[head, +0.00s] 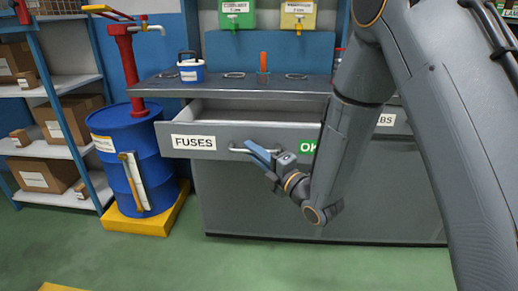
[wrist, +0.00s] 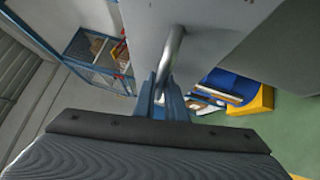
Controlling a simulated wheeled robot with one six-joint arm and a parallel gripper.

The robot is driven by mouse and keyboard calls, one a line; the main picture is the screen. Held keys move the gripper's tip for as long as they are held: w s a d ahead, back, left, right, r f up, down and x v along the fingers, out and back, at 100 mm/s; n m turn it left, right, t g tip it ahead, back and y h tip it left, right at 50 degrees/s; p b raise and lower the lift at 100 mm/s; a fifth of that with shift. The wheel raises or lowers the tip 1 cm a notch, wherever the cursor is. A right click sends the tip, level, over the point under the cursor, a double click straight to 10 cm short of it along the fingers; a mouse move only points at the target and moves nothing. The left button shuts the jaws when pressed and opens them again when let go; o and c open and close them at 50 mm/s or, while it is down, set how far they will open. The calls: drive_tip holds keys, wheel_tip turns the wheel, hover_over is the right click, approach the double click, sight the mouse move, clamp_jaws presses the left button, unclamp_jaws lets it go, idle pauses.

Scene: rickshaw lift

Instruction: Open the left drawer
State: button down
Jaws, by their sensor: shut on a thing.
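The left drawer (head: 228,140), grey with a white FUSES label, is pulled part way out of the workbench in the head view. My gripper (head: 256,155) is shut on the drawer's metal bar handle (head: 238,150). In the wrist view, the blue fingers of my gripper (wrist: 162,100) close around the handle (wrist: 171,52), with the grey drawer front (wrist: 205,35) beyond. A green OK sticker (head: 308,146) is on the drawer front, right of the handle.
A blue drum (head: 120,165) with a red pump stands on a yellow base (head: 145,222), close to the drawer's left end. Shelves with cardboard boxes (head: 45,175) are further left. The bench top (head: 225,88) holds a blue-and-white jug (head: 191,72).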

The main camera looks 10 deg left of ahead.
drive_tip(key=c, duration=2.1)
unclamp_jaws()
drive_tip(key=v, duration=0.7)
drive_tip(key=shift+s+d, duration=0.2)
drive_tip(key=shift+d, duration=0.1)
